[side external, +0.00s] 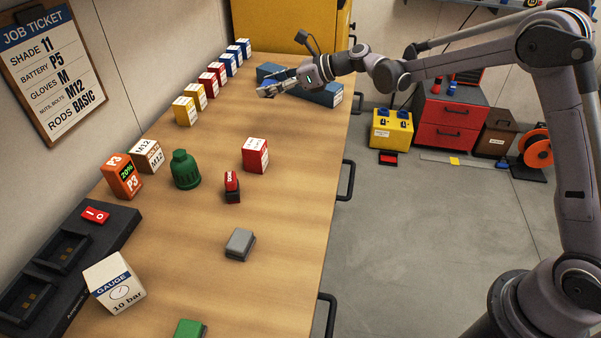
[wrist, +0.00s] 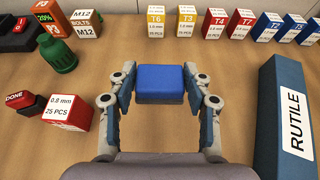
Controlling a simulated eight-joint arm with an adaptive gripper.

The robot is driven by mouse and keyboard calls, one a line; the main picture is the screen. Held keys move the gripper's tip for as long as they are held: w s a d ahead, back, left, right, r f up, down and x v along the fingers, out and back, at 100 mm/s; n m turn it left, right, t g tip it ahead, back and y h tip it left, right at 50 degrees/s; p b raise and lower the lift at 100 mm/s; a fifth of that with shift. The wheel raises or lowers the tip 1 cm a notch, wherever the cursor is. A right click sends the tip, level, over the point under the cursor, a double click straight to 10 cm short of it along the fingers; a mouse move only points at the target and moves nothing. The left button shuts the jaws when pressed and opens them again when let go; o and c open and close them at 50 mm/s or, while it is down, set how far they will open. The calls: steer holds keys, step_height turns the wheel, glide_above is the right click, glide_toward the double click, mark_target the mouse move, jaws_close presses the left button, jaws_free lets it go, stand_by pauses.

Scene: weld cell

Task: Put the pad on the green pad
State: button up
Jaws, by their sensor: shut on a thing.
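My gripper (wrist: 160,97) is shut on a blue pad (wrist: 160,77), which sits between its two fingers in the wrist view. In the side view my gripper (side external: 270,90) is over the far part of the bench, and the pad is mostly hidden there. How high the pad is above the bench I cannot tell. The green pad (side external: 188,328) lies at the near edge of the side view, partly cut off, far from my gripper. A grey pad (side external: 240,243) lies on the bench between them.
A long blue RUTILE box (wrist: 292,120) lies right of my gripper. Small coloured boxes (wrist: 187,20) line the wall side. A green bottle (side external: 186,170), a red box (side external: 256,155) and a gauge box (side external: 114,283) stand along the bench (side external: 290,205). Wood around the grey pad is clear.

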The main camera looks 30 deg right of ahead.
steer(key=s+a+r+n+g+y, duration=0.1)
steer(key=s+a+n+g+y, duration=0.1)
steer(key=s+a, duration=0.65)
steer(key=n+g+y, duration=0.2)
steer(key=n+g, duration=0.5)
glide_above(190, 333)
steer(key=f, duration=0.4)
steer(key=shift+w+d+f, duration=0.15)
steer(key=shift+d+f, duration=0.15)
steer(key=shift+f, duration=0.05)
steer(key=shift+a+f, duration=0.3)
steer(key=shift+f, duration=1.95)
steer(key=shift+f, duration=0.1)
steer(key=o, duration=0.9)
steer(key=shift+o, duration=0.2)
